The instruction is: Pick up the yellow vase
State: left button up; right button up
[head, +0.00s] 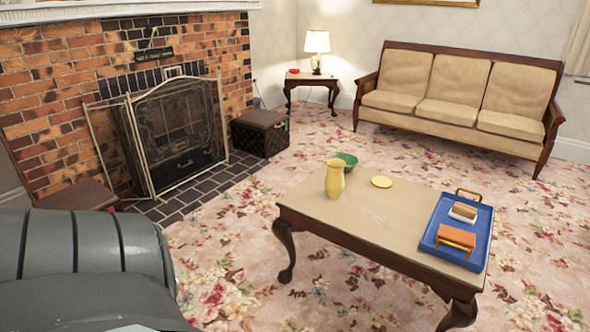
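The yellow vase (334,179) stands upright on the coffee table (350,225), near the table's back left corner. A green bowl (350,160) sits just behind it, partly covered by the vase. Neither of my grippers is in the head view. A dark grey part of my own body fills the lower left corner.
The table also holds a yellow disc (381,181) and a blue tray (428,238) with small items at its right end. A fireplace screen (165,135) and dark box (259,133) stand at left, a sofa (458,95) at the back. Flowered carpet (235,240) lies open left of the table.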

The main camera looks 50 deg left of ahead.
aim_at(334, 183)
jog(key=u, duration=1.4)
